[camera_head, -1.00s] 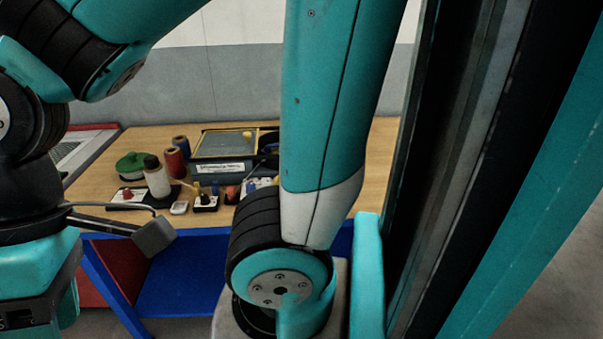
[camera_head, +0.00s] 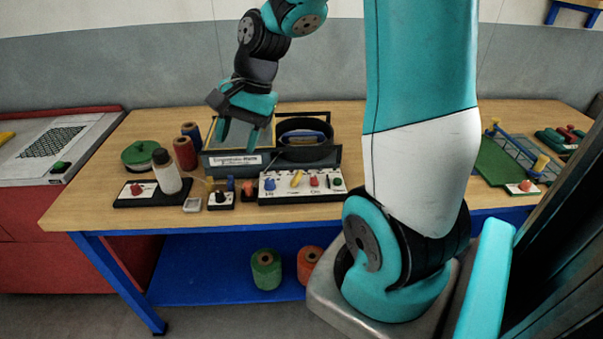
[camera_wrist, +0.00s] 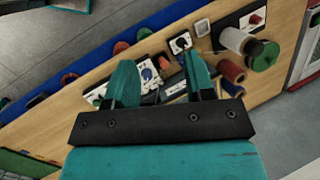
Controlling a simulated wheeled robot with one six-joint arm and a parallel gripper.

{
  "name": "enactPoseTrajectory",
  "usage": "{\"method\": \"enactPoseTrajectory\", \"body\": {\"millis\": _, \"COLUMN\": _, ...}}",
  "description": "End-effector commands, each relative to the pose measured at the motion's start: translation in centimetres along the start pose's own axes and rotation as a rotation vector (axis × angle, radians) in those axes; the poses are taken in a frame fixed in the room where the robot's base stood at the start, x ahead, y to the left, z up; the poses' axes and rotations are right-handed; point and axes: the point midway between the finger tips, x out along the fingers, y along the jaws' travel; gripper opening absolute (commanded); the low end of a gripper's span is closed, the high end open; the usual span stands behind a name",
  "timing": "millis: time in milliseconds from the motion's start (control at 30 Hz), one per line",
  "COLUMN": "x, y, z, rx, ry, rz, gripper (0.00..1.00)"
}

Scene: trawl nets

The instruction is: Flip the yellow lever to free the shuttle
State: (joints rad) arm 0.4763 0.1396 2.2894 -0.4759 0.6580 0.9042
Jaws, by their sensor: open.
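A white control panel (camera_head: 275,193) lies near the front edge of the workbench. A slanted yellow lever (camera_head: 296,178) stands on it between a blue knob (camera_head: 269,184) and a red knob (camera_head: 314,181). My gripper (camera_head: 238,142) is open, pointing down above the labelled box, behind and left of the panel. It touches nothing that I can see. In the wrist view the panel (camera_wrist: 155,70) shows partly behind the open fingers (camera_wrist: 161,86), and the yellow lever cannot be made out clearly. I cannot tell which thing is the shuttle; a blue piece (camera_head: 304,136) sits in the round black holder.
The labelled box (camera_head: 238,159) stands just behind the panel. A white bottle (camera_head: 166,172), thread spools (camera_head: 185,153) and small switches (camera_head: 221,196) crowd the left. My arm hides the bench right of the panel. A green board (camera_head: 497,163) with yellow posts lies far right.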

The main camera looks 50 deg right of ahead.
Motion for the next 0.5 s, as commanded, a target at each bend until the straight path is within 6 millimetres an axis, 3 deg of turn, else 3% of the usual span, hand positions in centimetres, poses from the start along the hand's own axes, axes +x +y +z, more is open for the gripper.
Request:
{"method": "enactPoseTrajectory", "body": {"millis": 33, "x": -0.7, "y": 1.9, "z": -4.1, "rx": 0.234, "ry": 0.016, "rz": -0.017, "gripper": 0.49}}
{"method": "enactPoseTrajectory", "body": {"millis": 100, "x": -1.1, "y": 4.7, "z": -8.5, "rx": 0.525, "ry": 0.032, "rz": -0.044, "gripper": 0.49}}
{"method": "enactPoseTrajectory", "body": {"millis": 200, "x": -1.7, "y": 8.9, "z": -13.2, "rx": 0.869, "ry": 0.047, "rz": -0.085, "gripper": 0.49}}
{"method": "enactPoseTrajectory", "body": {"millis": 333, "x": -2.1, "y": 13.4, "z": -16.7, "rx": 1.171, "ry": 0.052, "rz": -0.126, "gripper": 0.49}}
{"method": "enactPoseTrajectory", "body": {"millis": 500, "x": -1.9, "y": 15.8, "z": -18.2, "rx": 1.324, "ry": 0.051, "rz": -0.150, "gripper": 0.49}}
